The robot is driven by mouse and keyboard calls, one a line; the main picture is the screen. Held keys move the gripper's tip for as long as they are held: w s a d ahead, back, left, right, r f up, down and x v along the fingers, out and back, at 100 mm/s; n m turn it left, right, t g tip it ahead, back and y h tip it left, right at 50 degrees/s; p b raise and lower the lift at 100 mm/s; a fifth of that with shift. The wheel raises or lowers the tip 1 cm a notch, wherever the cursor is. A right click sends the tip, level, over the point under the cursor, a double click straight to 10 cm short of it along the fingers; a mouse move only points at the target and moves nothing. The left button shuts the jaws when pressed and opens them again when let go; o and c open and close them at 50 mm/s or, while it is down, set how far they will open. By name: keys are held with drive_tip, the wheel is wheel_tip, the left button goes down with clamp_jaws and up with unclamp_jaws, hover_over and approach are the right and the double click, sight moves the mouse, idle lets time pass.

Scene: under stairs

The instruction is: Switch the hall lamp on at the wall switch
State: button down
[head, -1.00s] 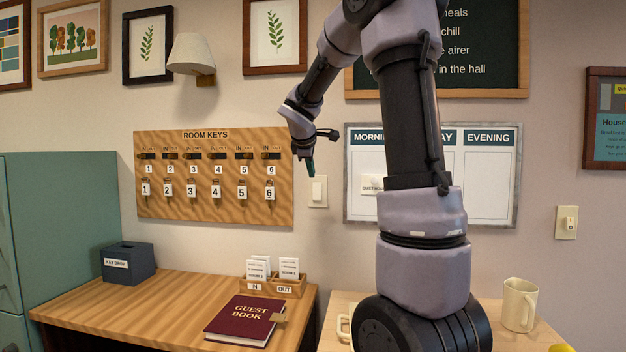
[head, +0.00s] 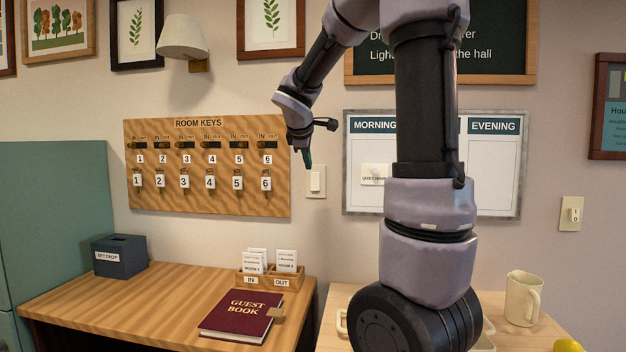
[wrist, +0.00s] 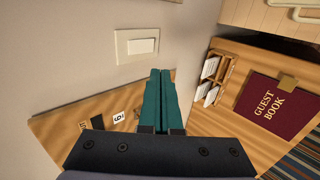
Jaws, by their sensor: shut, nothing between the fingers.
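A wall switch (head: 316,181) with a pale plate and a plain rocker is on the wall just right of the key board; it also shows in the wrist view (wrist: 136,46). A second switch (head: 571,214), with small marks on its rocker, is on the wall at the far right. A wall lamp (head: 183,40) with a cream shade hangs at the upper left; it looks unlit. My gripper (head: 308,160) is shut and empty, its teal fingers pointing down, above and slightly left of the first switch. In the wrist view its fingertips (wrist: 160,73) appear close below that plate; contact cannot be told.
The room keys board (head: 208,168) is close left of my gripper. A whiteboard (head: 492,180) with a small "quiet hours" plate (head: 374,175) is to the right. Below, a desk (head: 165,300) holds a key drop box (head: 120,256), card rack (head: 270,275) and guest book (head: 240,316). A jug (head: 522,298) stands at right.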

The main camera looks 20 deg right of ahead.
drive_tip(key=shift+w, duration=0.1)
approach(315, 186)
drive_tip(key=x, duration=0.5)
drive_tip(key=shift+s+f, duration=0.25)
drive_tip(key=shift+f, duration=0.2)
drive_tip(key=shift+w+d, duration=0.2)
drive_tip(key=shift+w, duration=0.3)
drive_tip(key=shift+w+d+f, duration=0.1)
drive_tip(key=shift+f, duration=0.05)
